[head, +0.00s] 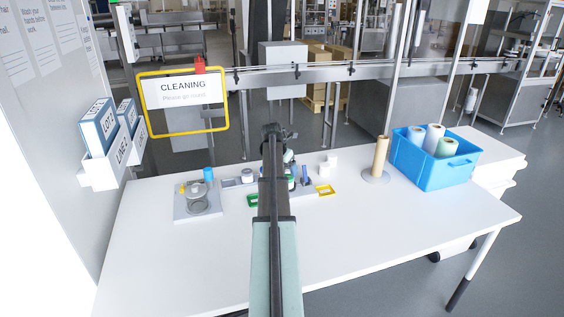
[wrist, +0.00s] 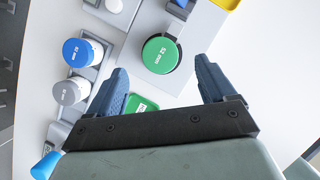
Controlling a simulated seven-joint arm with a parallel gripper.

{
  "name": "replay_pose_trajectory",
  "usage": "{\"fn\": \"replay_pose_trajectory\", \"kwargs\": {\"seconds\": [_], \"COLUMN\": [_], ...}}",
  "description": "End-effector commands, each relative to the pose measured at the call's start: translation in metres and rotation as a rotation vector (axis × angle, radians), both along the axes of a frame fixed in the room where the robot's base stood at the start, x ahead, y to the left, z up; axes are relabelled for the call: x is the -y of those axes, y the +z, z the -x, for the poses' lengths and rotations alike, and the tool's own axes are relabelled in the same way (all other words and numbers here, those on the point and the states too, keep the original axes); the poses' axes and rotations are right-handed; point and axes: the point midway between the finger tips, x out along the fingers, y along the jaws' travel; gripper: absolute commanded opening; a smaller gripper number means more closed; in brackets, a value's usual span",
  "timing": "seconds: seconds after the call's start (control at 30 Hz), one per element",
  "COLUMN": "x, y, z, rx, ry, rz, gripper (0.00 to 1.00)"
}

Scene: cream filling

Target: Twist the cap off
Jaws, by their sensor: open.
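A round green cap marked "SI" (wrist: 160,54) shows in the wrist view, seen from above on a grey holder (wrist: 207,28). What is under the cap is hidden. My gripper (wrist: 160,82) is open. Its two blue fingers stand apart, one on each side below the cap in the picture, and do not touch it. In the head view my arm covers most of this spot, and only a bit of green shows at its right edge.
Blue-capped (wrist: 78,52) and grey-capped (wrist: 66,93) jars stand left of the green cap. A yellow frame (head: 325,190) lies to the right. A glass jar on a scale (head: 198,200) stands left, a blue crate (head: 435,158) right. The front table (head: 400,230) is clear.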

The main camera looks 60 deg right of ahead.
Motion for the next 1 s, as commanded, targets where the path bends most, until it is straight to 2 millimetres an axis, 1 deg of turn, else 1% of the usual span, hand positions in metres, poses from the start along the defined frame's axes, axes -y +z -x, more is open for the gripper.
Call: {"fn": "replay_pose_trajectory", "kwargs": {"seconds": [0.03, 0.1, 0.3, 0.5, 0.77, 1.0], "x": [0.004, 0.007, 0.014, 0.017, 0.017, 0.017], "y": [-0.008, -0.016, -0.034, -0.04, -0.041, -0.041], "z": [0.0, 0.001, 0.001, 0.002, 0.002, 0.002], "rx": [-0.001, -0.001, 0.0, 0.0, 0.0, 0.0], "ry": [0.0, 0.0, 0.0, 0.0, 0.0, 0.0], "rz": [-0.002, -0.002, -0.001, 0.0, 0.0, 0.0], "gripper": [0.84, 0.84, 0.84, 0.84, 0.84, 0.62]}}
